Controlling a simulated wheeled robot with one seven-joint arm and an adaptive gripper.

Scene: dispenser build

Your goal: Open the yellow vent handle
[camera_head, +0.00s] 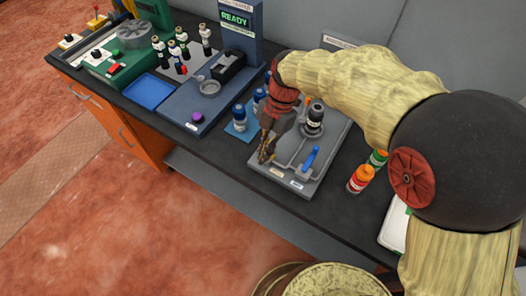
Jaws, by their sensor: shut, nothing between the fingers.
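My gripper (266,150) points down at the left part of a grey fixture plate (290,185) and is shut with nothing in it. The yellow vent handle cannot be made out clearly. A small yellowish patch shows beside my fingertips, and I cannot tell whether it is the handle or part of the gripper. A blue handle (310,159) stands tilted on the right part of the same plate. My gripper and arm hide part of the plate.
Orange-capped (359,179) and green-capped (377,158) bottles stand right of the plate. A blue station with a READY screen (236,20) is farther left. The black bench front (215,150) is clear.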

